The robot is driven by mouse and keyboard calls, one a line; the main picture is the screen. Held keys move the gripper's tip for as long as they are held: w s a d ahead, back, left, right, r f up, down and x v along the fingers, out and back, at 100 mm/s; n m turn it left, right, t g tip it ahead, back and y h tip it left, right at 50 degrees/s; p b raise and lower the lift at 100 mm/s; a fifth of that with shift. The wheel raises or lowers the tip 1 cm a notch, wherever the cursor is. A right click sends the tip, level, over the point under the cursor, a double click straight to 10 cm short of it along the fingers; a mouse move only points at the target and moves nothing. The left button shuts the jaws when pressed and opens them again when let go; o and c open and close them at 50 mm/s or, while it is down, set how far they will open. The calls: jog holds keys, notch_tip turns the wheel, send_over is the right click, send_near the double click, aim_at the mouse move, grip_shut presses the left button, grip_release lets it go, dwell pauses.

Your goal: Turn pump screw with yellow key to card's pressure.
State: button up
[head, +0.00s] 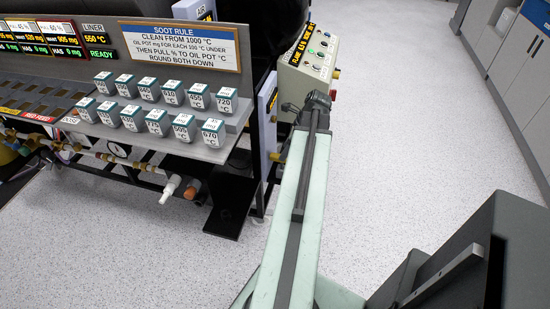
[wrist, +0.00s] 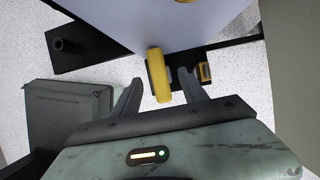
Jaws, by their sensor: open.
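In the wrist view a yellow bar (wrist: 158,78), which looks like the yellow key, stands between the fingers of my open gripper (wrist: 160,84). Gaps show on both sides of it, wider on the left. In the head view my gripper (head: 315,103) is at the far end of my arm, by the right end of the machine, below the control box. The key is not distinguishable there. I cannot make out the pump screw, or a card with a pressure on it, in either view.
The control box (head: 308,62) with buttons stands behind my gripper. A shelf with several labelled grey blocks (head: 213,132) and a soot rule sign (head: 181,46) are left. A large pale panel (wrist: 165,22) is close ahead in the wrist view. Floor (head: 420,130) is clear at right.

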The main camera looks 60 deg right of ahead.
aim_at(279, 162)
jog(key=shift+b+x, duration=1.3)
jog(key=shift+x, duration=0.1)
jog(key=b+x, duration=0.5)
jog(key=shift+s+f, duration=0.2)
jog(key=shift+f, duration=0.05)
jog(key=shift+a+r, duration=0.1)
jog(key=shift+r, duration=0.05)
jog(key=shift+c, duration=0.3)
grip_shut()
